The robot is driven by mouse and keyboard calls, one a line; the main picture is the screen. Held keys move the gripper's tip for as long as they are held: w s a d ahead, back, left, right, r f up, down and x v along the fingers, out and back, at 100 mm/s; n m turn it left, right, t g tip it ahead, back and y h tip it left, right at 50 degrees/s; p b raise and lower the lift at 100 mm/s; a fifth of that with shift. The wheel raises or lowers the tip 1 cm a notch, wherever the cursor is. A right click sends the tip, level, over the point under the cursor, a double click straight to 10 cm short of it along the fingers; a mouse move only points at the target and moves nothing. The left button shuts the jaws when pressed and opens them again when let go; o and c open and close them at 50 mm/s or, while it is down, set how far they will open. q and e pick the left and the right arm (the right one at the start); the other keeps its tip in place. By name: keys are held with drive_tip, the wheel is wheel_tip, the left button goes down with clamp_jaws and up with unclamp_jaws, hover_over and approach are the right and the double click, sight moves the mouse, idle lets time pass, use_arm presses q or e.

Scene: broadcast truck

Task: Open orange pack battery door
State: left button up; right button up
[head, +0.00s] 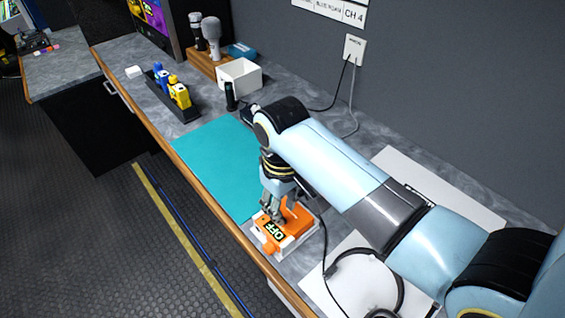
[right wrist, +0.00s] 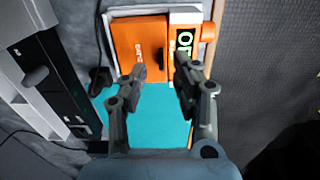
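The orange pack (head: 297,221) sits in a white tray or base (head: 300,243) near the counter's front edge. Its dark screen reads OFF in the head view. In the right wrist view the orange pack (right wrist: 135,42) shows an orange panel with small lettering beside the OFF screen (right wrist: 185,40). A small orange piece rises beside the fingers in the head view; I cannot tell whether it is the battery door. My right gripper (head: 273,209) points down over the pack. Its fingers (right wrist: 160,72) are apart, with no object clearly held between them. My left gripper is out of view.
A teal mat (head: 205,160) lies left of the pack. A dark holder with blue and yellow items (head: 179,93), a white box (head: 240,77) and microphones (head: 212,38) stand farther back. A black cable (head: 335,267) and white sheet lie at right.

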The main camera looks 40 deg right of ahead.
sight(291, 214)
wheel_tip(291, 214, down, 2)
drive_tip(key=shift+f, duration=0.1)
drive_tip(key=shift+a+f, duration=0.1)
drive_tip(key=shift+f, duration=0.1)
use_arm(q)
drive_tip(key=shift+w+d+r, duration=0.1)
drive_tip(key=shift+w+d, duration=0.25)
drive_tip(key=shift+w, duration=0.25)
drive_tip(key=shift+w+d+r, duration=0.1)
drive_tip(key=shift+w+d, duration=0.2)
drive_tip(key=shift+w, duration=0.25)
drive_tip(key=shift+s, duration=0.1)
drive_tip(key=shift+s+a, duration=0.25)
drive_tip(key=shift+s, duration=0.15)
use_arm(e)
clamp_jaws()
